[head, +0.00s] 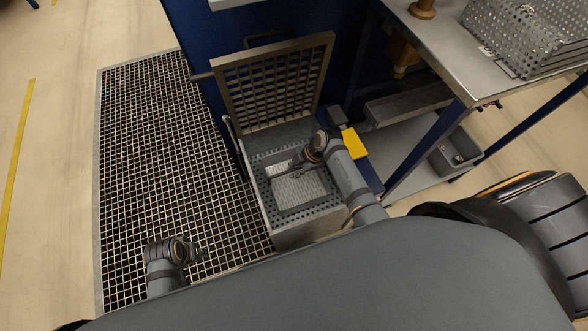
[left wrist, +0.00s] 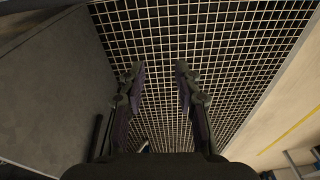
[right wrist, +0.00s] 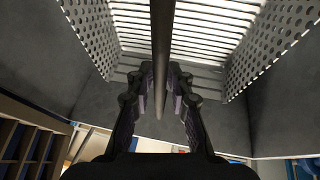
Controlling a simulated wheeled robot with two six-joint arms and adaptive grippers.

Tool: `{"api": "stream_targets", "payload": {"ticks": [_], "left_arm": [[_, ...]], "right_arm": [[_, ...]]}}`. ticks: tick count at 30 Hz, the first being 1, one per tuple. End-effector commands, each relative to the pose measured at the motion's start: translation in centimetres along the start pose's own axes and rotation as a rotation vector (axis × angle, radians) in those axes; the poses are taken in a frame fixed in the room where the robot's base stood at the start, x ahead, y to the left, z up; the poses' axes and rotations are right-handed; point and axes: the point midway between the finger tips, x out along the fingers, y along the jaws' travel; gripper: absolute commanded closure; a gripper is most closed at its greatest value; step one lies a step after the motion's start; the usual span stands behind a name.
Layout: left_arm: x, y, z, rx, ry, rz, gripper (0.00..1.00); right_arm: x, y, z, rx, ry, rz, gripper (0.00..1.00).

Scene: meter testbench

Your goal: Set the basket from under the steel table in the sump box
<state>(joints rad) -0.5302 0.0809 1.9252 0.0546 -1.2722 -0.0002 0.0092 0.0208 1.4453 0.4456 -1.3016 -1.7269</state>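The sump box (head: 305,232) is an open steel box in the middle of the head view, its grated lid (head: 270,80) raised. A perforated metal basket (head: 303,190) is inside its opening; whether it rests on the bottom cannot be told. In the right wrist view its perforated walls (right wrist: 268,45) and slatted base show. My right gripper (head: 283,170) is over the basket, its fingers (right wrist: 161,75) close on both sides of the handle bar (right wrist: 162,30). My left gripper (head: 203,253) is open and empty above the floor grating; its fingers show apart in the left wrist view (left wrist: 159,72).
The steel table (head: 440,50) stands at the right, with a perforated tray (head: 525,35) on top. A small grey bin (head: 455,153) is on its lower shelf (head: 410,150). A yellow block (head: 354,143) is beside the box. Floor grating (head: 160,170) lies clear at the left.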

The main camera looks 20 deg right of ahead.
Motion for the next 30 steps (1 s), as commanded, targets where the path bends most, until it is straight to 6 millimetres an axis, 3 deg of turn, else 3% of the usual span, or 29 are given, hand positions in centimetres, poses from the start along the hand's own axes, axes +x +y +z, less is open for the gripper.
{"api": "stream_targets", "payload": {"ticks": [13, 17, 24, 30], "left_arm": [[0.1, -0.1, -0.1, -0.001, 0.004, -0.002, 0.67], [2.6, -0.7, 0.9, -0.004, -0.003, -0.014, 0.67], [7.2, -1.9, 3.1, -0.006, 0.008, -0.037, 0.67], [9.5, -2.6, 4.8, -0.006, 0.015, -0.048, 0.67]], "right_arm": [[-0.7, 0.1, -0.1, 0.0, -0.001, 0.001, 0.67], [-2.9, 0.1, -0.1, -0.002, -0.002, 0.002, 0.67], [-8.5, 0.1, 0.0, -0.002, -0.004, 0.001, 0.67], [-11.5, 0.1, 0.0, -0.001, -0.002, 0.001, 0.67]]}}
